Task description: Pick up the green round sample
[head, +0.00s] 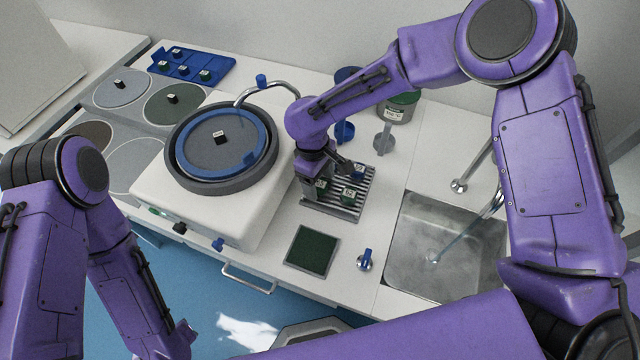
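A slatted metal rack (345,212) on the counter holds small samples with white labelled tops. A green sample (348,195) stands near its middle, and another dark green one (320,187) is at its left, partly hidden by my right gripper. A blue sample (359,171) is at the back right of the rack. My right gripper (326,180) points down over the rack's left side, its fingers apart around or just above the left sample. I cannot tell whether they touch it. My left arm is at the lower left, and its gripper is out of view.
A round polishing machine (262,200) with a dark disc stands left of the rack. A blue tray (190,68) with several samples is at the back left. A dark green pad (312,251) lies in front of the rack. A sink (450,245) is to the right.

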